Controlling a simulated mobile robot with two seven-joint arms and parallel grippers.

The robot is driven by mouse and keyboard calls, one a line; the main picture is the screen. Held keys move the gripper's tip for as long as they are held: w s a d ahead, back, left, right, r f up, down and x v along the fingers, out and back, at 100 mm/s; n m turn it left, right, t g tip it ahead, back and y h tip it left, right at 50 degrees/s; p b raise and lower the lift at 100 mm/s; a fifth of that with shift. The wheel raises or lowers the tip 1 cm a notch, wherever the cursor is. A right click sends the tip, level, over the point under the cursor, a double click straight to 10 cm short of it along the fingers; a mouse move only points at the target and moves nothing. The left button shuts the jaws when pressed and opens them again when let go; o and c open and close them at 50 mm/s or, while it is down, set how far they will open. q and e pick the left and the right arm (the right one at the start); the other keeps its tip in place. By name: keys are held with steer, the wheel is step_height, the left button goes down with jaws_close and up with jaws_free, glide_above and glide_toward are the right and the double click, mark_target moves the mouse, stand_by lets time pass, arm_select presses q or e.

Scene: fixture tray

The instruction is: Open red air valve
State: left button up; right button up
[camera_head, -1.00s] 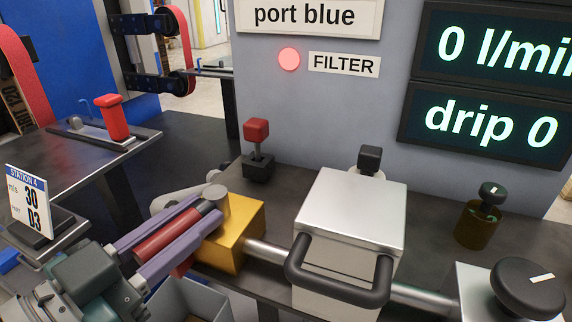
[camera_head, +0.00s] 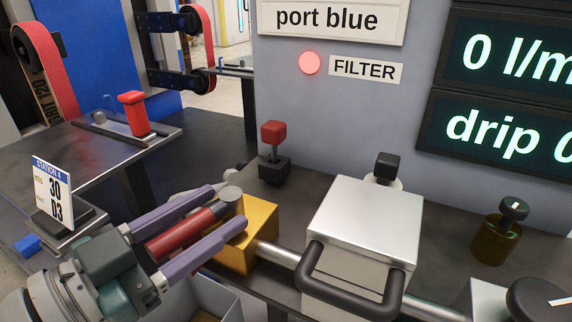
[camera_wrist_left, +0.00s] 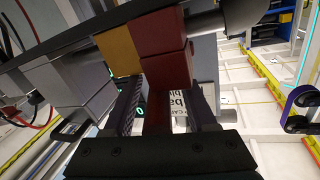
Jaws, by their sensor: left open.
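The red valve handle (camera_head: 180,235) is a red bar that reaches from a grey round hub (camera_head: 231,197) at the yellow valve block (camera_head: 262,222) toward the lower left. My left gripper (camera_head: 222,209) is open, with one purple finger on each side of the red handle and a gap showing beside it. In the left wrist view the red handle (camera_wrist_left: 158,108) lies between the two dark fingers, below a red block (camera_wrist_left: 166,62) next to the yellow block (camera_wrist_left: 118,50). My right gripper is not in view.
A silver box (camera_head: 365,220) with a black bar handle (camera_head: 345,290) stands right of the yellow block on the same pipe. A red-topped lever (camera_head: 273,135) stands behind. A red light (camera_head: 309,63) glows by the FILTER label (camera_head: 366,70). A grey bin (camera_head: 225,305) sits below.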

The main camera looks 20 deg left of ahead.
mark_target(150, 253)
arm_select(q)
steer(key=shift+s, duration=0.1)
steer(key=shift+s+a, duration=0.2)
steer(key=shift+s, duration=0.2)
steer(key=p+v, duration=0.1)
steer(key=v, duration=0.8)
steer(key=shift+w+r, duration=0.1)
steer(key=shift+c, duration=0.2)
